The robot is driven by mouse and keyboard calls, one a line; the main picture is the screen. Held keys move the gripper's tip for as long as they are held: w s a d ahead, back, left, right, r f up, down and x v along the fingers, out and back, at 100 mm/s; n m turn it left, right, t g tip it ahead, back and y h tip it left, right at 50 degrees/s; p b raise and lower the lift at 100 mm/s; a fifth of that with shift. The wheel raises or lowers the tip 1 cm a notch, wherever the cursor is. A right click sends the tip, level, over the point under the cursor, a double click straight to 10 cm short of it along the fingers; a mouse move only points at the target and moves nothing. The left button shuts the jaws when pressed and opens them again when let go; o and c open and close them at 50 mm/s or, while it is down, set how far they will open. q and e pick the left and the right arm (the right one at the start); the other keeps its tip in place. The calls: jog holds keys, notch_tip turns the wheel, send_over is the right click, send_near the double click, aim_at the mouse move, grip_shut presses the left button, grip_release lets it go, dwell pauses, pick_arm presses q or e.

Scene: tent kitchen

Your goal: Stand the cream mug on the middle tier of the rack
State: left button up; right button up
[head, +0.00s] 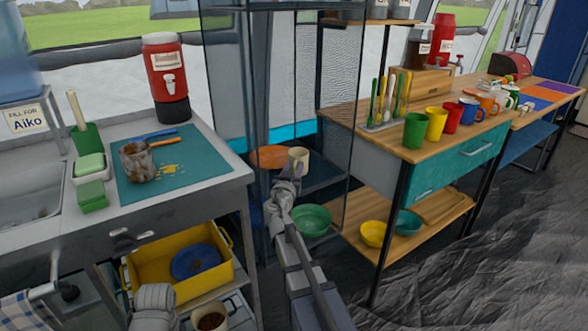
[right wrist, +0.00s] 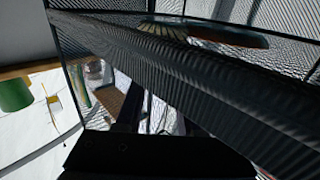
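The cream mug (head: 301,156) is upright at the dark mesh rack (head: 345,160), just right of an orange plate, at the height of the middle tier. My right gripper (head: 296,172) is at the near side of the mug, its fingertips against or just in front of it. I cannot tell whether its fingers grip the mug. The mug is not clearly visible in the right wrist view, where the rack's mesh (right wrist: 220,85) fills much of the picture. A grey part of my left arm (head: 154,300) shows at the bottom left; its fingers cannot be made out.
The orange plate (head: 268,157) shares the mug's tier. A green bowl (head: 310,221) is below. Left is a steel counter with a teal mat (head: 205,165) and a yellow crate (head: 222,282) beneath. Right is a wooden table (head: 385,134) with coloured mugs.

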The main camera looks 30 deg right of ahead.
jog(key=shift+r, duration=0.2)
jog(key=v, duration=1.2)
jog(key=shift+f, duration=0.1)
dwell(1.4)
